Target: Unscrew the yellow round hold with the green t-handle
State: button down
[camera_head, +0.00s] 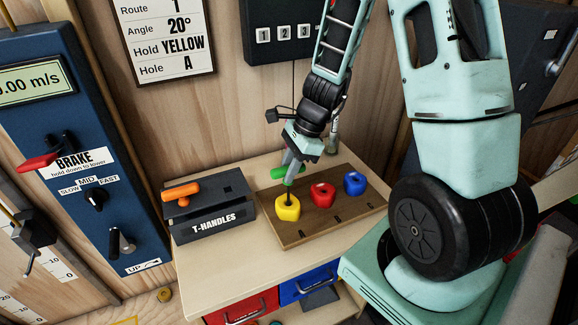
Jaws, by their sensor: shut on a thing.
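The yellow round hold (287,208) sits on a brown wooden board at the near left of a row of holds. The green t-handle (278,173) stands above it, its dark shaft reaching down to the hold's middle. I cannot tell how deep the tip sits. My gripper (291,172) comes down from above and is shut on the green handle. Part of the handle is hidden behind the fingers.
A red hold (322,194) and a blue hold (354,183) sit to the right on the wooden board (318,229). Left is a black T-HANDLES box (212,222) with an orange t-handle (182,192). A blue brake panel (70,130) stands at far left. The tabletop front (230,270) is clear.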

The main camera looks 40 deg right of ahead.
jog(key=n+p, duration=0.1)
jog(key=n+g+p, duration=0.1)
jog(key=n, duration=0.1)
jog(key=shift+r, duration=0.3)
jog(key=n+g+p, duration=0.1)
jog(key=n, duration=0.1)
jog(key=shift+n+p, duration=0.35)
jog(key=shift+n, duration=0.05)
jog(key=n+g+p, duration=0.1)
jog(key=n, duration=0.2)
jog(key=shift+w+f+g, duration=0.1)
jog(key=shift+f+g, duration=0.05)
jog(key=shift+g, duration=0.25)
jog(key=shift+f+n, duration=0.2)
jog(key=shift+n, duration=0.7)
jog(key=shift+r+p, duration=0.1)
jog(key=shift+p, duration=0.2)
jog(key=shift+r+p, duration=1.3)
jog(key=shift+r, duration=0.2)
